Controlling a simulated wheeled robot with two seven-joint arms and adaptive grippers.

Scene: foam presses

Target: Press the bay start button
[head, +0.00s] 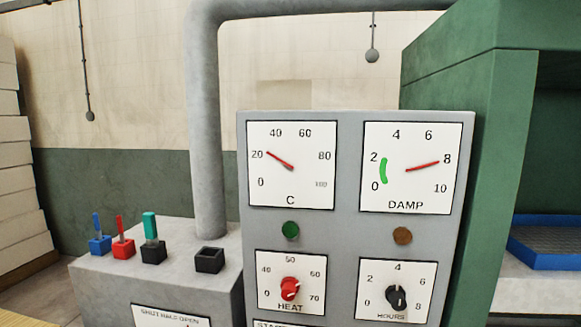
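A grey control panel (348,230) stands upright in the middle of the head view. At its bottom edge, a label plate (280,323) is cut off by the frame; its visible letters seem to begin with "STA". No button marked as bay start can be made out. A green round lamp or button (290,231) sits under the C dial (292,185), and a brown one (402,236) sits under the DAMP dial (412,190). The red HEAT knob (290,289) and the black HOURS knob (396,297) are below. Neither gripper is in view.
Left of the panel, a grey box (150,265) carries blue, red and green-handled items in small holders and an empty black socket (209,260). A thick grey pipe (205,130) rises behind. A green cabinet (480,130) and blue tray (548,258) stand right.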

